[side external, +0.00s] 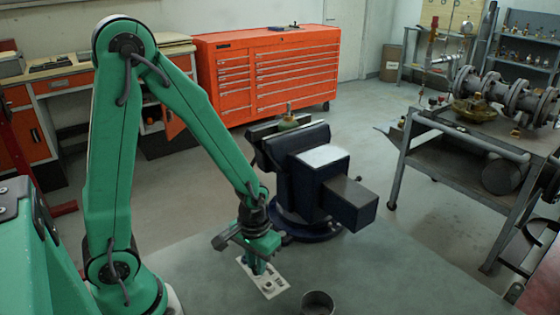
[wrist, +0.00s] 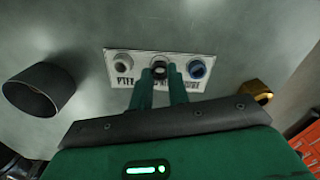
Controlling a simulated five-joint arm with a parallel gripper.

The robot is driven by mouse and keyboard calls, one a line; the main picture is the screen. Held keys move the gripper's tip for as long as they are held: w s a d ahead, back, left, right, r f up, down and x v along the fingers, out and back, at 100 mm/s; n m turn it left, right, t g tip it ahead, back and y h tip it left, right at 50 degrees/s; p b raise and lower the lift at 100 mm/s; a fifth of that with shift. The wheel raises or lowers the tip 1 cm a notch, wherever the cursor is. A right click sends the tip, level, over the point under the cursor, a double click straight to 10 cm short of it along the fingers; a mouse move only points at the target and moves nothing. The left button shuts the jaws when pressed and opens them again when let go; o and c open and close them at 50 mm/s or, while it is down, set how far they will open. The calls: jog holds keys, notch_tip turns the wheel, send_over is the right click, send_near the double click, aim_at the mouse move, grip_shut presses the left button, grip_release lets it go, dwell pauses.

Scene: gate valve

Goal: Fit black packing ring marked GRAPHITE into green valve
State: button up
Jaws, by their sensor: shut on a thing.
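A white card (side external: 272,287) lies on the bench, below my gripper (side external: 257,268) in the side view. In the wrist view the card (wrist: 113,57) carries a white ring (wrist: 122,65) at left over "PTFE" lettering and a blue ring (wrist: 197,68) at right. The black packing ring (wrist: 159,67) is in the middle, between my green fingertips (wrist: 160,73), which are shut on it. The fingers cover most of the lettering below it. I cannot tell whether the ring is clear of the card. The green valve (side external: 288,122) is held upright in the blue vise jaws.
The blue vise (side external: 322,180) stands behind the card. A dark open cup (side external: 318,303) sits at the bench's front edge; a dark cup (wrist: 38,90) also shows in the wrist view. A brass nut-like part (wrist: 256,90) lies right of the card. The bench right of the vise is clear.

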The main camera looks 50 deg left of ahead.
jog(key=shift+r, duration=2.1)
jog(key=shift+w, duration=0.15)
jog(key=w+d+r+m, duration=0.2)
jog(key=w+d+r, duration=0.1)
jog(key=w+r, duration=0.8)
jog(key=shift+n, duration=0.5)
jog(key=w+a+r, duration=0.2)
jog(key=w+r, duration=0.1)
jog(key=w+a+r, duration=0.2)
jog(key=w+r, duration=0.2)
jog(key=w+a+r, duration=0.2)
jog(key=w+r, duration=0.2)
jog(key=shift+w+r, duration=0.1)
jog(key=shift+w, duration=0.15)
jog(key=a+r+n, duration=0.1)
jog(key=a+r, duration=0.5)
jog(key=a, duration=0.2)
jog(key=w+a+r+n, duration=0.1)
jog(key=a+r+n, duration=0.1)
jog(key=a+r, duration=0.3)
jog(key=shift+a+r+n, duration=0.3)
jog(key=shift+a+r, duration=0.05)
jog(key=shift+a, duration=1.5)
